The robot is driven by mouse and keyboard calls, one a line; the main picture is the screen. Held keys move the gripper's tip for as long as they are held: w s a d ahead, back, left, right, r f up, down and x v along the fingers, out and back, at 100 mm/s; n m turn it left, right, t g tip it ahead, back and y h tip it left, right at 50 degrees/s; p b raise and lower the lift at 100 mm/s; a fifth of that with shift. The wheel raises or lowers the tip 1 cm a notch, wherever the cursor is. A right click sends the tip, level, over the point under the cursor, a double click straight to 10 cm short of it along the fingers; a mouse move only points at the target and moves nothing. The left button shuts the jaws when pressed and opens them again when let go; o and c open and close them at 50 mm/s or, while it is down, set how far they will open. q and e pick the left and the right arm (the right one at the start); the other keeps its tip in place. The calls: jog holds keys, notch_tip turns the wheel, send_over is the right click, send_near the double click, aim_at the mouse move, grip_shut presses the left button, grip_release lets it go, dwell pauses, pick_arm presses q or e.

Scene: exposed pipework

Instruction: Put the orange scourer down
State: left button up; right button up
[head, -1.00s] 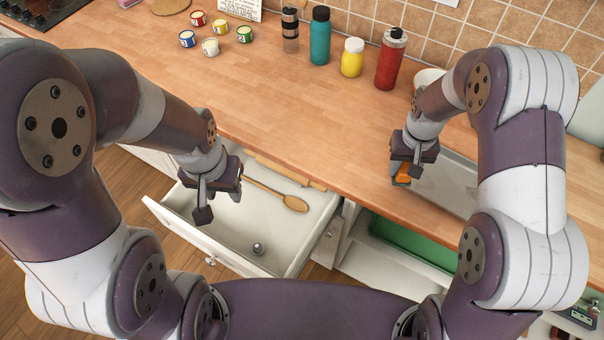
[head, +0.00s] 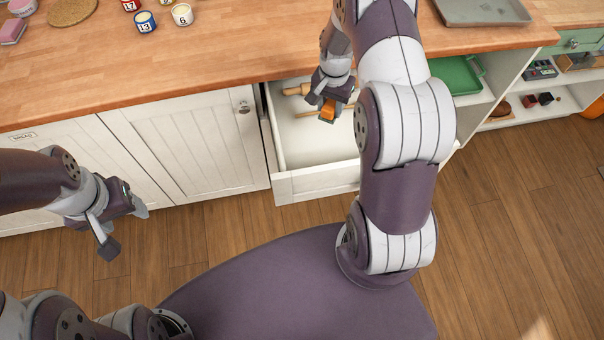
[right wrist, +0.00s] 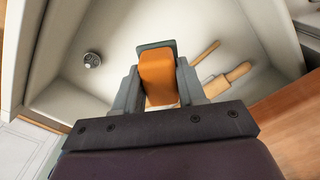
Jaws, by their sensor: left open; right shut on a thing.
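The orange scourer (head: 327,110) is held between the fingers of my right gripper (head: 326,100), above the open drawer. In the right wrist view the scourer (right wrist: 157,77) shows an orange body with a dark green end, and the gripper (right wrist: 160,88) is shut on it. The white drawer (head: 316,185) is open under the counter, and its floor shows below the scourer. My left gripper (head: 122,225) is open and empty, over the wooden floor in front of the closed cupboard doors.
A rolling pin (right wrist: 228,77), a wooden spoon handle (right wrist: 206,52) and a small round metal item (right wrist: 91,60) lie in the drawer. A grey tray (head: 482,10) sits on the counter. A green tray (head: 456,76) is on the shelf at right.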

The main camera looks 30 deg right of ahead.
jog(key=f, duration=0.1)
jog(key=f+m, duration=0.1)
jog(key=s+d, duration=0.1)
jog(key=shift+f+m, duration=0.3)
jog(key=shift+f, duration=0.1)
jog(key=s+a+f, duration=0.1)
jog(key=a+f, duration=0.1)
jog(key=a, duration=0.1)
jog(key=s+a+f+p, duration=0.1)
jog(key=s+a+f, duration=0.1)
jog(key=a, duration=0.1)
jog(key=s+a+f+p, duration=0.1)
jog(key=a+f, duration=0.1)
jog(key=a, duration=0.1)
jog(key=shift+s, duration=0.4)
notch_tip(320, 180, down, 4)
jog(key=shift+s+r+p, duration=0.1)
jog(key=shift+s+p, duration=0.05)
jog(key=shift+p, duration=0.25)
jog(key=shift+f, duration=0.35)
pick_arm(q)
jog(key=shift+d+r, duration=0.1)
jog(key=shift+r, duration=0.8)
pick_arm(e)
jog(key=shift+a, duration=0.1)
pick_arm(q)
jog(key=shift+s+f, duration=0.1)
pick_arm(e)
jog(key=shift+f, duration=0.2)
jog(key=o, duration=0.9)
